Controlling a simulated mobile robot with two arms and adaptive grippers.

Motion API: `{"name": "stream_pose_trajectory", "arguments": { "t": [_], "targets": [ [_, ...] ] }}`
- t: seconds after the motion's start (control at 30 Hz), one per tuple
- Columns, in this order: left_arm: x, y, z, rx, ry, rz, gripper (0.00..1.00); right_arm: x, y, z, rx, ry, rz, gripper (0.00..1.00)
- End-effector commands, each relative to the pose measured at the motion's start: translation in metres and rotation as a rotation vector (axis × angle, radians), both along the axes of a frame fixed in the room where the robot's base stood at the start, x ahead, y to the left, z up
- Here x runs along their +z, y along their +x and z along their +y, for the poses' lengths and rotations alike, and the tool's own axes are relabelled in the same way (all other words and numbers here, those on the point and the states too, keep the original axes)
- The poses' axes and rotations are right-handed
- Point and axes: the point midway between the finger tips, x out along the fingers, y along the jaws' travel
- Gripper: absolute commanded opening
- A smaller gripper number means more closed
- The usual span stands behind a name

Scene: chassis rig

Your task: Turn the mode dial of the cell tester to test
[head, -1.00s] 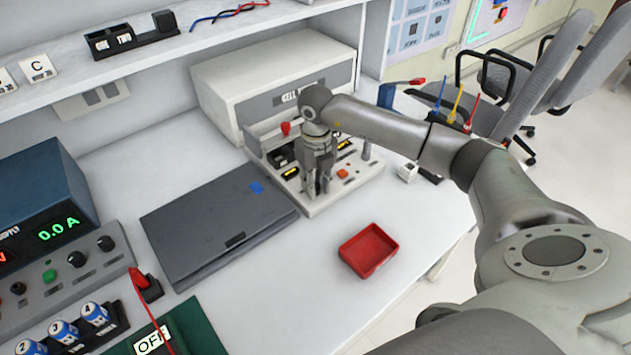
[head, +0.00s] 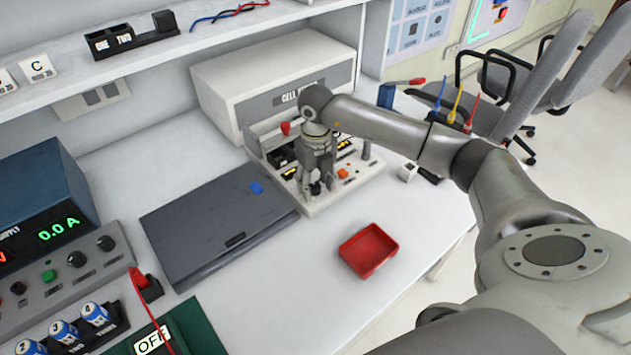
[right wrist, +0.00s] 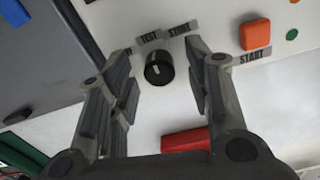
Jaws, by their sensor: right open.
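The cell tester (head: 275,75) is a light box at the back of the bench, with a low panel (head: 345,190) in front. Its mode dial (right wrist: 160,69) is a small black knob. In the right wrist view, a TEST label (right wrist: 149,37) and a STORE label (right wrist: 179,30) sit above the dial. I cannot tell for sure which one its mark faces. My right gripper (head: 316,180) points down over the panel. Its open fingers stand on either side of the dial, with gaps showing. My left gripper is not in view.
An orange START button (right wrist: 256,34) is right of the dial in the wrist view. A red tray (head: 368,250) lies in front of the panel. A closed dark laptop-like case (head: 215,225) lies to the left. A power supply (head: 45,225) is at far left.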

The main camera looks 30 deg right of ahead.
Motion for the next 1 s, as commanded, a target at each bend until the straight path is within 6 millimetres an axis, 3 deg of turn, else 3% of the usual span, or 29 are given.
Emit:
{"name": "stream_pose_trajectory", "arguments": {
  "t": [0.17,0.6,0.8,1.0],
  "targets": [
    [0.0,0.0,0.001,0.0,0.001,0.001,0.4,0.015,0.001,0.0,0.001,0.001,-0.004,0.46],
    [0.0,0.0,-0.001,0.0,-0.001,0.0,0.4,0.102,0.001,-0.001,0.001,0.001,-0.004,0.46],
    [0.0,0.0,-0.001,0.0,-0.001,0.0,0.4,0.118,0.0,-0.001,0.0,0.0,-0.001,0.46],
    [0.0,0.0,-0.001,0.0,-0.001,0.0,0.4,0.12,0.0,-0.001,0.0,0.0,0.0,0.46]
  ]
}}
